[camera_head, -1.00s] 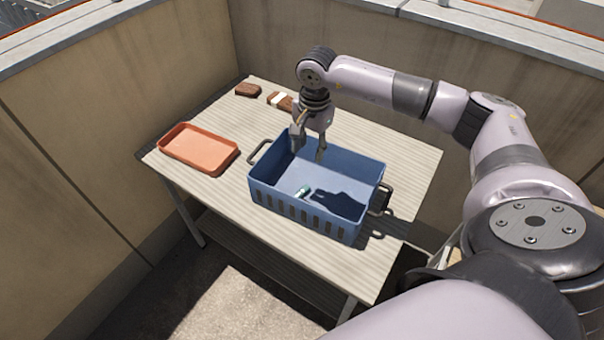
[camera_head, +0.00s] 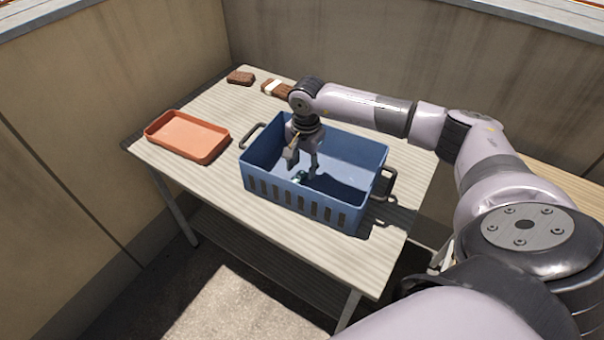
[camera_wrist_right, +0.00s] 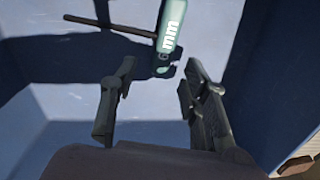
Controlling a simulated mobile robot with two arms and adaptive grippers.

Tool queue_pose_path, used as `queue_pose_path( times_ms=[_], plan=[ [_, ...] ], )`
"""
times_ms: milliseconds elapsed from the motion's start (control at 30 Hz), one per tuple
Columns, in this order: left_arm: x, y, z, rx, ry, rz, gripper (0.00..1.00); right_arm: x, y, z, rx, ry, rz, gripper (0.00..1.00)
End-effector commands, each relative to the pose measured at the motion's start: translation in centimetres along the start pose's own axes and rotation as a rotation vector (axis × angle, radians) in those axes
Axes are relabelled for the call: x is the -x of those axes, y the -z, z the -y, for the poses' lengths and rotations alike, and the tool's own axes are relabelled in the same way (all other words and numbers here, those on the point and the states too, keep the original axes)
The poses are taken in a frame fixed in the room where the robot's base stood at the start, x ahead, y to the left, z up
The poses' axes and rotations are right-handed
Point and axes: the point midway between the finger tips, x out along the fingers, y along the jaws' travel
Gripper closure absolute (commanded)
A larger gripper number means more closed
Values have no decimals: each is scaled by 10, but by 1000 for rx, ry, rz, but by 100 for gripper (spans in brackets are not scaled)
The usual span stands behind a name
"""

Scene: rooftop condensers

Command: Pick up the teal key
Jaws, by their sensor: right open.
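The teal key (camera_head: 300,177) lies inside the blue crate (camera_head: 300,207), partly hidden by my right gripper in the head view. In the right wrist view the teal key (camera_wrist_right: 172,24) shows at the top as a teal body with white lettering and a thin brown shaft pointing left. My right gripper (camera_head: 302,167) points down inside the crate above the key. In the right wrist view its fingers (camera_wrist_right: 158,68) are apart with nothing between them, and the key is just beyond the tips. My left gripper is not in view.
The crate's walls surround my right gripper, with a dark handle (camera_head: 389,184) on the right side. An orange tray (camera_head: 188,137) sits left on the table. A brown block (camera_head: 240,78) and a brown-and-white item (camera_head: 277,87) lie at the back. Walls stand behind and left.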

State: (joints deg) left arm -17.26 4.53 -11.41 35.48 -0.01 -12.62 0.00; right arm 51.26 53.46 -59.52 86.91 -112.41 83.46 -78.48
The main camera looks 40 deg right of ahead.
Motion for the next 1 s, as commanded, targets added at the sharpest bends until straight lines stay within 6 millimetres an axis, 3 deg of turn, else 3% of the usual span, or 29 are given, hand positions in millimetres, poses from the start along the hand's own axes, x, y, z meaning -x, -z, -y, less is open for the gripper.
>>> queue_pose_path(
  times_ms=[33, 133, 400, 1000],
  plan=[
    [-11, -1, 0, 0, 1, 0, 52, -15, 0, 1, -1, -1, 1, 58],
    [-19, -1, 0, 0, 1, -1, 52, -28, 0, 1, 0, 1, 0, 58],
    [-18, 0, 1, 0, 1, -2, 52, -29, 1, 1, 0, 1, 0, 58],
    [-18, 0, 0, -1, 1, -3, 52, -29, 0, 1, 0, 1, 0, 98]
  ],
)
